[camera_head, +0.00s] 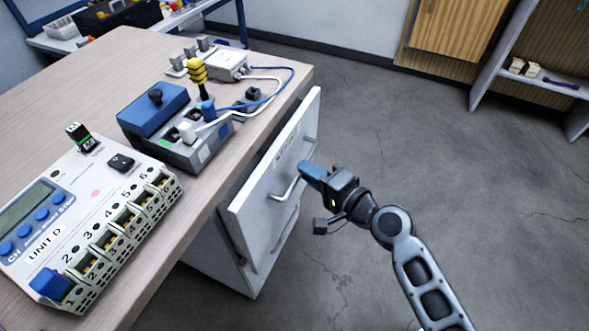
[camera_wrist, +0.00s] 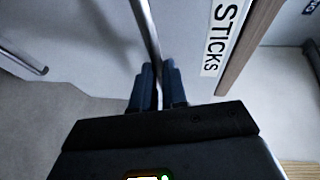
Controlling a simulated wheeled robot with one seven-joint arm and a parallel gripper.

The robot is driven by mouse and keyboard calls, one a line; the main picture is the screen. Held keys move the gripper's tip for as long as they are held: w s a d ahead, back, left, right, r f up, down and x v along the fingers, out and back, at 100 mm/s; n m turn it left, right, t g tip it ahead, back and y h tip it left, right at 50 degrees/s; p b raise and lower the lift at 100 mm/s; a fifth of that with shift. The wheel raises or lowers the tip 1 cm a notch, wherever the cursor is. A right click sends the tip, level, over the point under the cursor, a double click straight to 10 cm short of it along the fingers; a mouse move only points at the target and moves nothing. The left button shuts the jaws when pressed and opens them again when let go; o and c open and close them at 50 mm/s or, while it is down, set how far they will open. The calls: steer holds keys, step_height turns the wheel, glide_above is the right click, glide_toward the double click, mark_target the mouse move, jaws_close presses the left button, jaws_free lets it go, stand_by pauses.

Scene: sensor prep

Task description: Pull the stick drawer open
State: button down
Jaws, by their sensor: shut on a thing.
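The stick drawer (camera_head: 262,192) is a white-grey front under the edge of the wooden table; its "STICKS" label (camera_wrist: 226,35) is readable in the wrist view. The drawer front stands a little out from the cabinet, with a narrow dark gap behind its top edge. Its metal bar handle (camera_head: 283,192) also shows in the wrist view (camera_wrist: 144,25). My gripper (camera_head: 310,172) is at the handle. In the wrist view, its blue fingers (camera_wrist: 158,88) are shut on the bar, one on each side. The drawer's inside is hidden.
A second handle (camera_wrist: 25,62) shows at the left in the wrist view. The tabletop (camera_head: 75,95) holds a unit with a display (camera_head: 85,215), a blue-and-grey device (camera_head: 165,125) and a cabled white box (camera_head: 228,65). The grey floor (camera_head: 400,130) in front is clear.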

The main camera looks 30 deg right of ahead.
steer(key=s+d+b, duration=0.3)
steer(key=s+d, duration=0.4)
steer(key=s, duration=0.3)
steer(key=s+d+b, duration=0.3)
steer(key=s+d, duration=0.5)
steer(key=s, duration=0.3)
steer(key=shift+d, duration=0.1)
steer(key=c, duration=1.2)
jaws_free()
steer(key=shift+o, duration=0.2)
steer(key=v, duration=0.7)
steer(key=shift+s, duration=0.4)
